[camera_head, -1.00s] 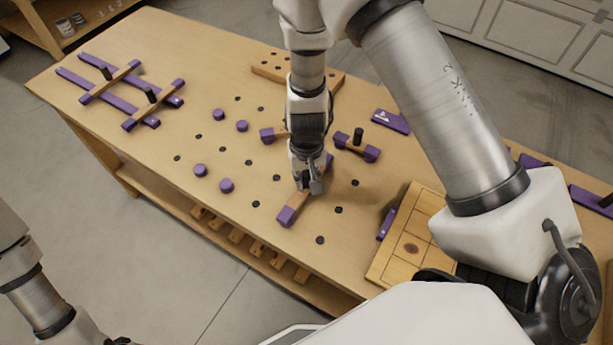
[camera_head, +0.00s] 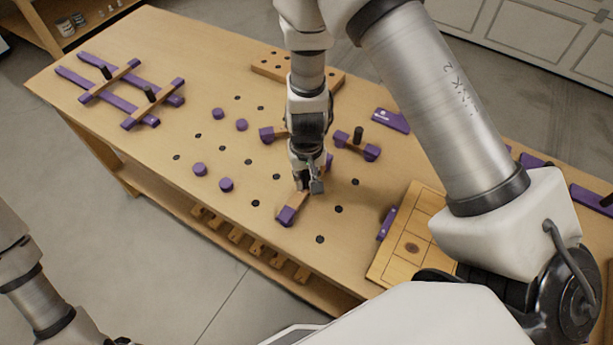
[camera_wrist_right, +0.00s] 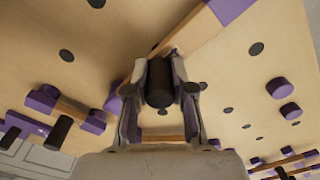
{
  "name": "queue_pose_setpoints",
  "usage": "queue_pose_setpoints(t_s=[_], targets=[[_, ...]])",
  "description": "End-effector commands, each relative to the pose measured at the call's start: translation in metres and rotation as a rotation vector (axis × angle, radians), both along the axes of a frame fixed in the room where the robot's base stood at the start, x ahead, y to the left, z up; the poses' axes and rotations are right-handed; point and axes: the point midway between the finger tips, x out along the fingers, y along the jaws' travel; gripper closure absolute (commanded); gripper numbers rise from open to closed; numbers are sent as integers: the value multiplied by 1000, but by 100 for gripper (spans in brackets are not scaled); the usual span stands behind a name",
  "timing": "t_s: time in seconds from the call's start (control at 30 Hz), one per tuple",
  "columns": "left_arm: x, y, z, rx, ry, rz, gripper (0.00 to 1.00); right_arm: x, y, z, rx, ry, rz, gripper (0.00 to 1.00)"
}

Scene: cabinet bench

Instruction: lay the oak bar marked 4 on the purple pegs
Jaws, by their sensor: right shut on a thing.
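My right gripper (camera_head: 308,186) is shut on the black knob (camera_wrist_right: 160,85) of an oak bar with purple ends. The bar's near purple end (camera_head: 287,215) shows below the gripper; its wood (camera_wrist_right: 197,33) shows in the right wrist view. The gripper hides its middle, and I can read no number on it. I cannot tell whether the bar touches the bench. Several purple pegs stand bare left of it, two near the front edge (camera_head: 226,184) and two farther back (camera_head: 242,125). My left gripper is out of view.
Another knobbed bar (camera_head: 357,146) lies just right of the gripper. Crossed purple and oak bars (camera_head: 120,95) lie at the bench's far left. A drilled wooden block (camera_head: 268,72) is behind, and a wooden board (camera_head: 410,240) is at right. Dark holes dot the bench.

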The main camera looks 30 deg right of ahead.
Motion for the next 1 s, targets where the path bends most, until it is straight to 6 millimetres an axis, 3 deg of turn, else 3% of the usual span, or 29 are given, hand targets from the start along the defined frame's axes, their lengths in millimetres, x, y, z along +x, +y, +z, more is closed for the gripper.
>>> queue_pose_setpoints(t_s=[0.37,0.4,0.47,0.67,0.7,0.77,1.0], targets=[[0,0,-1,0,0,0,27,0,0,-1,0,0,0,100],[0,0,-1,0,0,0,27,0,0,-1,0,0,0,70],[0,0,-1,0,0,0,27,0,0,-1,0,0,0,48],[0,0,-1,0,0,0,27,0,0,-1,0,0,0,47],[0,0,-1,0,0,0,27,0,0,-1,0,0,0,44],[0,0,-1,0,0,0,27,0,0,-1,0,0,0,27],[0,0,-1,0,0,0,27,0,0,-1,0,0,0,27]])
